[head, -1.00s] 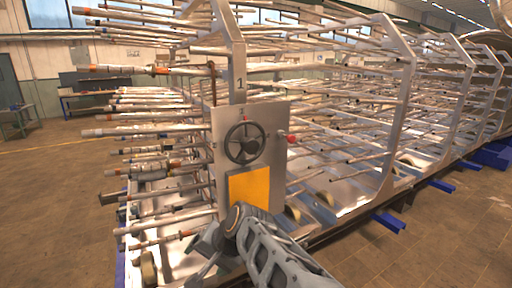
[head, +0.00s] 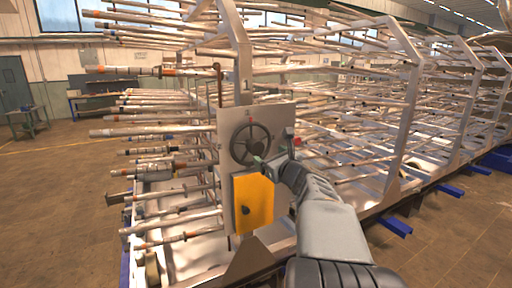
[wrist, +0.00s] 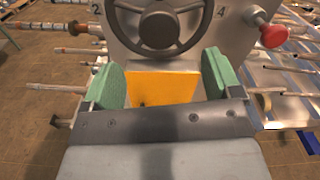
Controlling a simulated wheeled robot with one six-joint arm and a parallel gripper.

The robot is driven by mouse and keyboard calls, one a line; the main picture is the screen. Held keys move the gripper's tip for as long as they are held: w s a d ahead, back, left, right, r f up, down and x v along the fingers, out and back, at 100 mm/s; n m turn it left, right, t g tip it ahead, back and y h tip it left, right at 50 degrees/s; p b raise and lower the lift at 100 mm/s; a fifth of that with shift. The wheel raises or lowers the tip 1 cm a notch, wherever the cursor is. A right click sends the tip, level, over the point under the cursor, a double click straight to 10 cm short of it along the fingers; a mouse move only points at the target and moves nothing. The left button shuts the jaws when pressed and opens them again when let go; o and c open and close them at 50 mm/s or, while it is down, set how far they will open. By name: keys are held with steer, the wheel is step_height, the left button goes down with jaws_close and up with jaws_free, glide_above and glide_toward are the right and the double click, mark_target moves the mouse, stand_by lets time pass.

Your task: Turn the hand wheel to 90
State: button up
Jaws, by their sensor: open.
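The dark hand wheel (head: 250,144) is mounted on the upper part of a grey metal panel (head: 284,117). In the wrist view the wheel (wrist: 158,25) shows its hub, spokes and lower rim, with the top cut off. Markings 2 and 4 stand on the panel to its left and right. My gripper (head: 272,150) is at the wheel's lower right in the head view; contact cannot be told. In the wrist view my gripper (wrist: 160,83) is open, its green fingers wide apart below the rim, with nothing between them but the panel's yellow plate behind.
A red knob (wrist: 273,36) sticks out to the right of the wheel. The yellow plate (head: 253,202) lies below the wheel. Many metal rods (head: 150,132) project from the frame around the panel. Open brown floor (head: 60,200) lies at the left.

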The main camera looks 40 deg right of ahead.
mark_target(258, 149)
steer(key=w, duration=0.3)
steer(key=w+p, duration=0.1)
steer(key=w, duration=0.2)
steer(key=w+d+p, duration=0.1)
steer(key=w, duration=0.2)
steer(key=shift+w+d, duration=0.1)
steer(key=shift+w, duration=0.15)
steer(key=c, duration=1.3)
steer(key=shift+o, duration=0.2)
steer(key=shift+f, duration=0.1)
